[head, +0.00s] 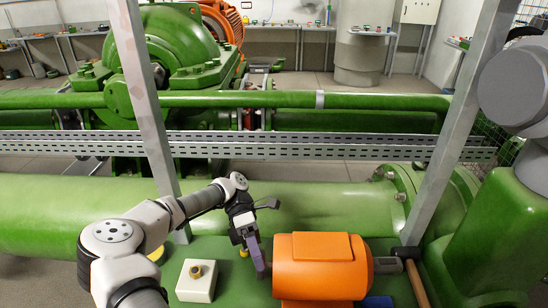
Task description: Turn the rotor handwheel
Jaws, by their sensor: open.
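I cannot pick out a handwheel in the head view. The large green split case (180,45) stands at the back left, with bolts along its flange and an orange motor (222,18) behind it. My gripper (260,266) is low in the middle of the view, pointing down just left of a nearer orange motor (318,262). It is open, and I see nothing held in it. Whether it touches the near motor I cannot tell. The split case is well beyond it, behind the pipes and rails.
A thick green pipe (60,212) crosses in front of me. Perforated grey rails (330,145) run behind it. Grey posts (145,90) slant up on both sides. A cream box (196,280) with a brass-coloured knob and a wooden-handled hammer (414,270) are near the motor.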

